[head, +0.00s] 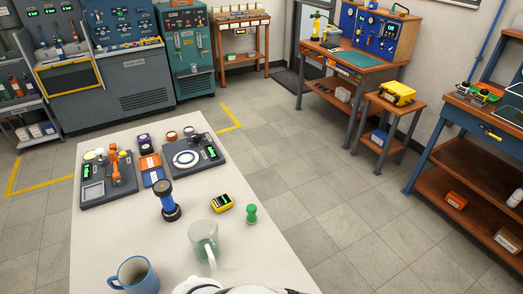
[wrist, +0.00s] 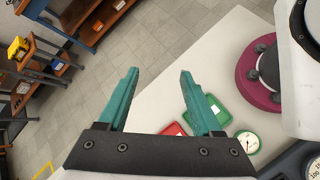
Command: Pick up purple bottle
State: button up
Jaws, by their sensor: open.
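I cannot make out a purple bottle in either view. My gripper (wrist: 158,74) shows in the wrist view with two teal fingers spread apart and nothing between them. It is above the edge of a white table (wrist: 225,50), and the floor shows beyond. A magenta round flange with bolts (wrist: 248,88) is at the right of the wrist view; I cannot tell what it belongs to. In the head view the gripper is not visible. On the white table (head: 120,225) a blue cylinder with black ends (head: 166,201) stands upright.
On the table are a clear glass mug (head: 204,238), a blue mug (head: 133,275), a yellow meter (head: 221,203), a green peg-like piece (head: 251,214) and two dark instrument boards (head: 108,188) (head: 205,165). In the wrist view, a green tray (wrist: 219,109) and a gauge (wrist: 246,142) lie below the fingers.

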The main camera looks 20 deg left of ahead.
jog(key=s+a+f+n+t+y, duration=0.2)
jog(key=s+a+n+t+y, duration=0.15)
jog(key=a+n, duration=0.4)
jog(key=s+a+f+n+t+y, duration=0.2)
jog(key=a+n+t+y, duration=0.15)
jog(key=a+n, duration=0.4)
jog(key=s+a+f+n+t+y, duration=0.2)
jog(key=s+a+n+t+y, duration=0.15)
jog(key=a+n, duration=0.45)
jog(key=shift+m+y, duration=0.45)
jog(key=shift+m, duration=0.25)
jog(key=x, duration=1.6)
jog(key=shift+s+a+f, duration=0.15)
jog(key=shift+a+f, duration=0.2)
jog(key=shift+a, duration=0.05)
grip_shut()
